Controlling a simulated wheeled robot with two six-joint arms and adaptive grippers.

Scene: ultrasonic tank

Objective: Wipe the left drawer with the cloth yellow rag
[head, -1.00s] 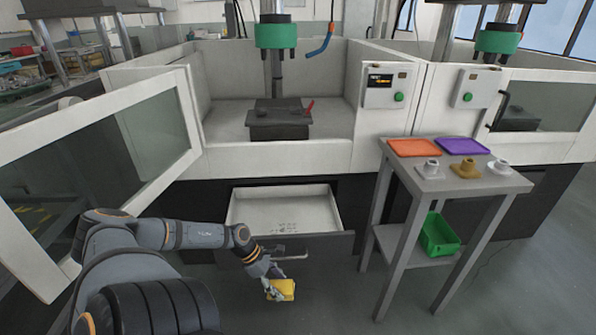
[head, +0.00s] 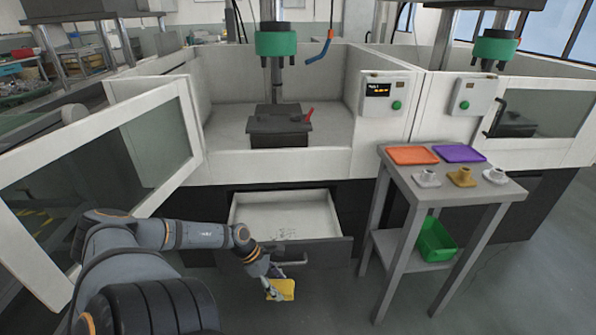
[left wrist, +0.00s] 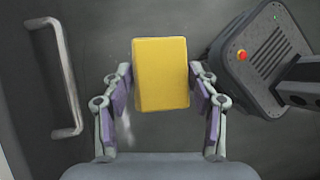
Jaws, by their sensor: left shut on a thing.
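The yellow rag (head: 281,290) is a small block-like pad. My left gripper (head: 270,278) is shut on it, in front of and below the open drawer. In the left wrist view the yellow rag (left wrist: 160,74) sits between the two fingers of my left gripper (left wrist: 160,95). The left drawer (head: 286,214) is pulled out beneath the machine, with a pale inside and some dark specks on its floor near the front. Its dark front carries a handle (head: 290,262), which also shows in the left wrist view (left wrist: 62,78). My right gripper is not in view.
A grey side table (head: 450,187) to the right of the drawer holds an orange tray (head: 412,155), a purple tray (head: 459,153) and small fittings. A green bin (head: 436,240) sits on its lower shelf. The open machine door (head: 100,180) stands at the left.

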